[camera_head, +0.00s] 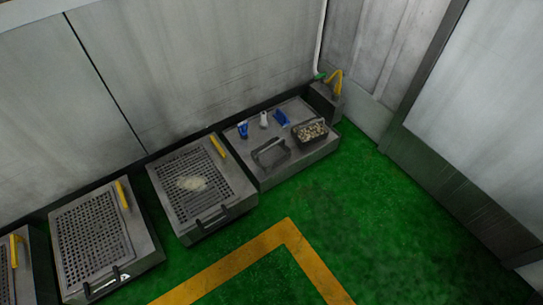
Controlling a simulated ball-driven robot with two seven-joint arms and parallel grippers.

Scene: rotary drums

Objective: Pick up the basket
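A small dark basket-like container (314,138) sits on the right part of a grey metal bench top. It is filled with small pale brown pieces. Left of it on the same bench is an empty-looking dark metal frame or basket (270,153), near the front edge. I cannot tell from this distance which of the two is the basket. Neither of my grippers shows in the view.
Blue and white bottle-like items (264,120) stand behind on the bench (290,167). Left are perforated-top units with yellow handles; one top (163,174) holds a pale heap. Walls close the back and right. Green floor (370,220) with a yellow line (232,259) is clear.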

